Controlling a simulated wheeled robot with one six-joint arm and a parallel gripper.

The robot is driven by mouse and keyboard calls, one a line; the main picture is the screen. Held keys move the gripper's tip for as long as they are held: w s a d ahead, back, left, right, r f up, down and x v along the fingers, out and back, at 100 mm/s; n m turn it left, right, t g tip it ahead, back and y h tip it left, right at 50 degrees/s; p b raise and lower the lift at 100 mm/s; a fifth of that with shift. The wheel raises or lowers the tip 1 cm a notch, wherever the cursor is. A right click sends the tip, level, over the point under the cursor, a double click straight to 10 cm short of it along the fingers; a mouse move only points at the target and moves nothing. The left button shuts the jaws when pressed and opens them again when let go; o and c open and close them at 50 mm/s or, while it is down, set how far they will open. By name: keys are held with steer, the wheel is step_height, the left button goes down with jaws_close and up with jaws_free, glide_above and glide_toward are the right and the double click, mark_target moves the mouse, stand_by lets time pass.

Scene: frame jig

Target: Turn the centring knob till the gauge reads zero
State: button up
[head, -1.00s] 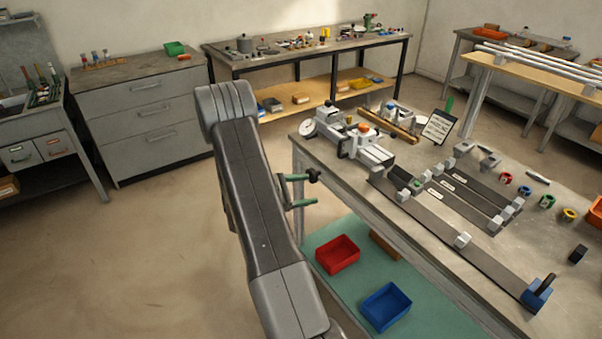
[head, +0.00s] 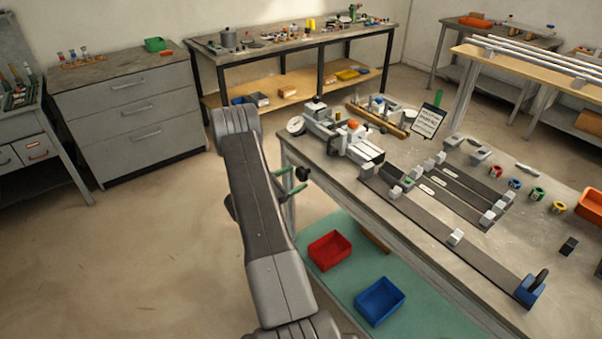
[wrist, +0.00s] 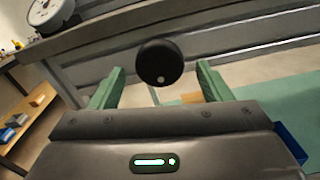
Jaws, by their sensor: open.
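My gripper (head: 299,181) is open, its two green fingers pointing toward the front side of the workbench. A round black knob (wrist: 160,60) with a pale dot low on its face shows between and just beyond the fingertips in the wrist view. I see no finger touching it. The knob also shows in the head view (head: 303,173), at the fingertips by the bench's left end. The white round gauge (head: 296,125) stands at the bench's far left corner. It is cut off at the top left of the wrist view (wrist: 44,12). I cannot make out its reading.
The grey workbench (head: 400,226) carries a clamp fixture (head: 345,140), dark rails, a sign (head: 428,121) and coloured rings. A red bin (head: 329,250) and a blue bin (head: 380,301) sit on the green lower shelf (head: 345,290). The floor to the left is open.

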mark_target(299, 176)
steer(key=shift+x, duration=1.75)
steer(key=c, duration=0.9)
steer(key=shift+f+n+b, duration=0.25)
steer(key=shift+n+b, duration=0.45)
steer(key=shift+b, duration=0.25)
steer(key=shift+c, duration=0.2)
steer(key=shift+r+n+b, duration=0.25)
steer(key=shift+n+b, duration=0.65)
steer(key=shift+n, duration=0.4)
steer(key=o, duration=0.9)
steer(key=shift+o, duration=0.2)
steer(key=shift+s, duration=0.1)
